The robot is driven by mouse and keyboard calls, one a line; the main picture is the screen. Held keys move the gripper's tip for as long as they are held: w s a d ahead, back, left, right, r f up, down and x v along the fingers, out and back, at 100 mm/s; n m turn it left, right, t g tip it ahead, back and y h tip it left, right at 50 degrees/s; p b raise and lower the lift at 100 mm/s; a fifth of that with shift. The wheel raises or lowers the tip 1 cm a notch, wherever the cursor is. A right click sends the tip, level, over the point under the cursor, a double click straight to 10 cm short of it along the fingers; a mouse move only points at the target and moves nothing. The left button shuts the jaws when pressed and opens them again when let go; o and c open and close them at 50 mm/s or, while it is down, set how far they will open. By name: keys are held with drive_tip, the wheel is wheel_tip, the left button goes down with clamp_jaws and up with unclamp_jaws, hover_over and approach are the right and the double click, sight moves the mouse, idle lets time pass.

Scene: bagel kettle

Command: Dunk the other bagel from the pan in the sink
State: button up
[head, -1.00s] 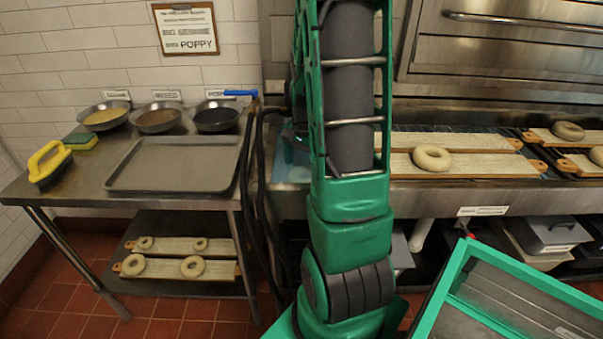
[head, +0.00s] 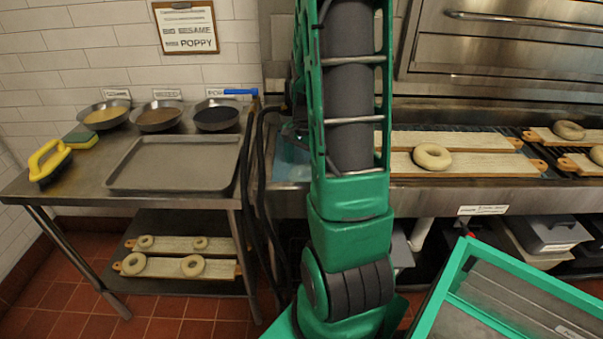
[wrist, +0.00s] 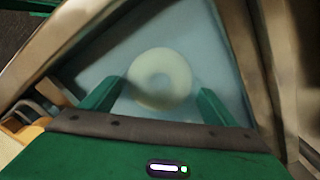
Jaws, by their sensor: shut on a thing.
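In the wrist view, my gripper (wrist: 158,98) is shut on a pale ring-shaped bagel (wrist: 180,72), which sits between the fingertips. The bagel is over or in the blue-grey water of the sink (wrist: 110,62); I cannot tell how deep it is. In the head view, a corner of the sink (head: 290,160) shows left of my arm, which hides my gripper and the held bagel. The grey pan (head: 175,163) on the steel table is empty.
Bowls of toppings (head: 158,116), a yellow-handled brush (head: 48,163) and a sponge (head: 81,140) are on the table. Bagel boards (head: 180,268) lie on its lower shelf. At right, a bagel (head: 432,157) rests on a board, and a green-rimmed bin (head: 455,275) stands in front.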

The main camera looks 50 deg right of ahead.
wheel_tip(320, 180, up, 13)
idle(1.3)
